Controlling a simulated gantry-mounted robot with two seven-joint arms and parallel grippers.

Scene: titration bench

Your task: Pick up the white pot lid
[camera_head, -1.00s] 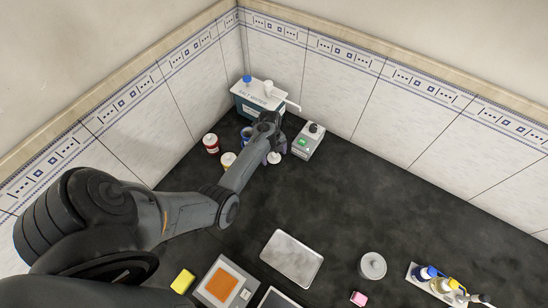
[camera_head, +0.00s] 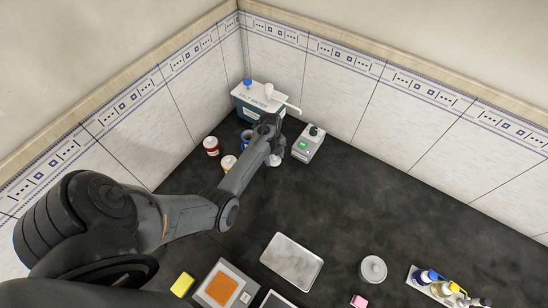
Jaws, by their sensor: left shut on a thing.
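My left gripper (camera_head: 276,148) reaches to the back of the bench and is shut over the small white-topped pot (camera_head: 275,161), in front of the salt water tank. The gripper and wrist cover much of this pot. The white lid in the jaws is small and partly hidden, and I cannot tell whether it is clear of the pot. My right gripper is not in view.
A red pot (camera_head: 211,146), a yellow pot (camera_head: 229,163) and a blue pot (camera_head: 246,136) stand left of the gripper. The salt water tank (camera_head: 253,112) is behind, a grey device (camera_head: 308,144) to the right. A metal tray (camera_head: 292,262) and a round pale container (camera_head: 373,269) lie nearer.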

